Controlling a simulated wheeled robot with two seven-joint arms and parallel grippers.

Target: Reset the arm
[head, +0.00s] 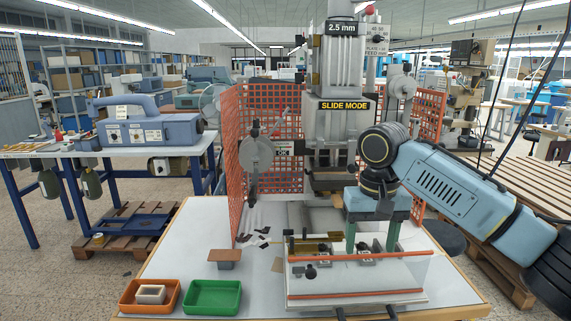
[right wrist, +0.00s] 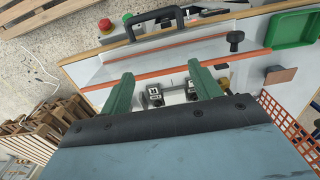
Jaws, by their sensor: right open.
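My right arm (head: 455,190) comes in from the right in the head view, blue and black. My right gripper (head: 372,238) points down with its two green fingers apart, over the low white fixture (head: 300,281) at the front of the stamping press (head: 341,125). In the right wrist view the green fingers (right wrist: 160,73) are spread with nothing held between them. Small dark-and-white clamp parts (right wrist: 155,95) of the fixture show between and beyond the fingers. I cannot tell whether the fingertips touch the fixture. My left gripper is not in view.
A green tray (head: 213,297) and an orange tray (head: 150,296) with a small white box stand at the front left of the table. A brown-topped block (head: 225,257) is behind them. Orange mesh guards (head: 232,160) flank the press.

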